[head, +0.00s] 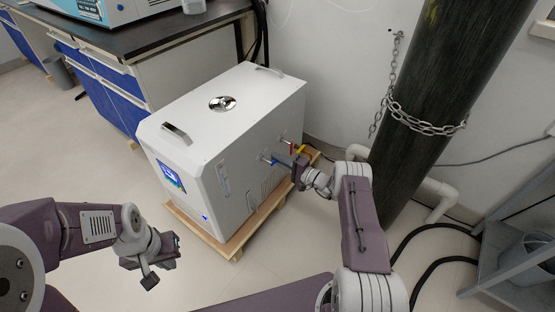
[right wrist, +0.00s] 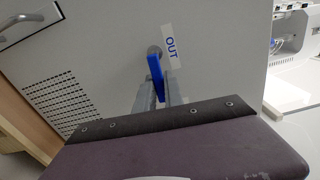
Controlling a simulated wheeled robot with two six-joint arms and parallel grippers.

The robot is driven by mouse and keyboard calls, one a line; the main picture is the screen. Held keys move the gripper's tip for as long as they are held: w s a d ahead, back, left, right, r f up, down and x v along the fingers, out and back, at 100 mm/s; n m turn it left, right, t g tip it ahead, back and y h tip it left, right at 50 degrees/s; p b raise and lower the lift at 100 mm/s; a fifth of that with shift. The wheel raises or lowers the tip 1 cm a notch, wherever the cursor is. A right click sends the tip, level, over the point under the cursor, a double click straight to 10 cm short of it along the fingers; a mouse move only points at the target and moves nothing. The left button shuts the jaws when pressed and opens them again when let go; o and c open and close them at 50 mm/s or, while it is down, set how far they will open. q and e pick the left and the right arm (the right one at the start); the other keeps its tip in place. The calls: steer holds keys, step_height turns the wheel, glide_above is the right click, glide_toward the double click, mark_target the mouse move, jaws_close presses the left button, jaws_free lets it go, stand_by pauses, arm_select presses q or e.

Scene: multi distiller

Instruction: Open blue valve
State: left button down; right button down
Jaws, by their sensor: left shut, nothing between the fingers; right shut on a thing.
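The blue valve (head: 276,161) is on the right side of the white machine (head: 222,110). In the right wrist view its blue handle (right wrist: 155,68) sits between the two fingers of my right gripper (right wrist: 158,92), beside a label reading OUT (right wrist: 171,46). My right gripper (head: 291,166) is shut on the handle. A red valve handle (head: 292,149) and a yellow part (head: 301,149) are just above and to the right of it. My left gripper (head: 164,262) is shut and empty, over the floor in front of the machine.
The machine stands on a wooden pallet (head: 232,247). A dark cylinder (head: 425,90) with a chain (head: 425,122) is right of my right arm. A dark-topped bench (head: 150,47) with blue drawers is behind left. A grey shelf (head: 510,235) and black hoses (head: 430,268) are at right. Floor at left is clear.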

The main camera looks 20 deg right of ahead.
steer(key=shift+r+n, duration=0.1)
steer(key=shift+n, duration=0.4)
steer(key=c, duration=1.4)
jaws_free()
steer(key=shift+c, duration=0.2)
steer(key=shift+d, duration=0.1)
steer(key=p+v, duration=0.4)
steer(key=v, duration=0.5)
